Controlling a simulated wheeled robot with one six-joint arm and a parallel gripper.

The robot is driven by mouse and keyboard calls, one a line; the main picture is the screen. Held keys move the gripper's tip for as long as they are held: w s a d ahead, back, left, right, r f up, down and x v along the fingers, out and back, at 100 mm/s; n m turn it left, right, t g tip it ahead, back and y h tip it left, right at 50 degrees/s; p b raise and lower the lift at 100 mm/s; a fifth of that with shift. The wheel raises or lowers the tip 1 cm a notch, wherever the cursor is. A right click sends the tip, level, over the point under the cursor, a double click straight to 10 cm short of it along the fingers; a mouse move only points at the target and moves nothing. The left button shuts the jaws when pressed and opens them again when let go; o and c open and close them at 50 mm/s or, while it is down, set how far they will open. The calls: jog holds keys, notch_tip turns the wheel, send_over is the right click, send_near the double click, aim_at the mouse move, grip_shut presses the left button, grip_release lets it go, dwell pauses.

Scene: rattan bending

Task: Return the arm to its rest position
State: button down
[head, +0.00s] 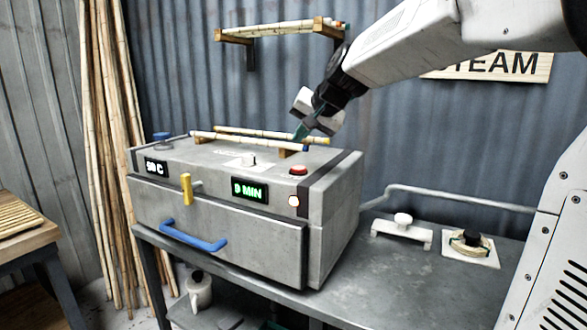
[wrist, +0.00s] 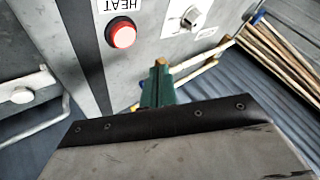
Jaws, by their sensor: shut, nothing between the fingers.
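My gripper (head: 301,131) is shut and empty, above the back right part of the grey steam box (head: 245,245). Its green fingers (wrist: 158,88) also show closed together in the wrist view. In the head view the fingertips are close to the rattan poles (head: 240,142) lying on top of the box; I cannot tell whether they touch. The red button (head: 299,170) sits on the box top, and it shows in the wrist view (wrist: 121,35) under a HEAT label. My arm reaches in from the upper right.
The box front has a blue handle (head: 193,239), a yellow lever (head: 186,189) and a green "0 MIN" display (head: 249,190). A wall shelf (head: 280,31) holds poles behind my gripper. Tall poles lean at left.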

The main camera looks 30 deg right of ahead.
jog(key=s+a+f+n+g, duration=0.2)
jog(key=s+f, duration=0.3)
jog(key=s, duration=0.6)
jog(key=s+a+f+n+g+h, duration=0.1)
jog(key=s+f, duration=0.4)
jog(key=s, duration=0.7)
jog(key=s+a+f+n+g, duration=0.3)
jog(key=s+a+f+g, duration=0.1)
jog(key=s, duration=0.7)
jog(key=shift+s+f+h, duration=0.4)
jog(key=shift+f, duration=0.5)
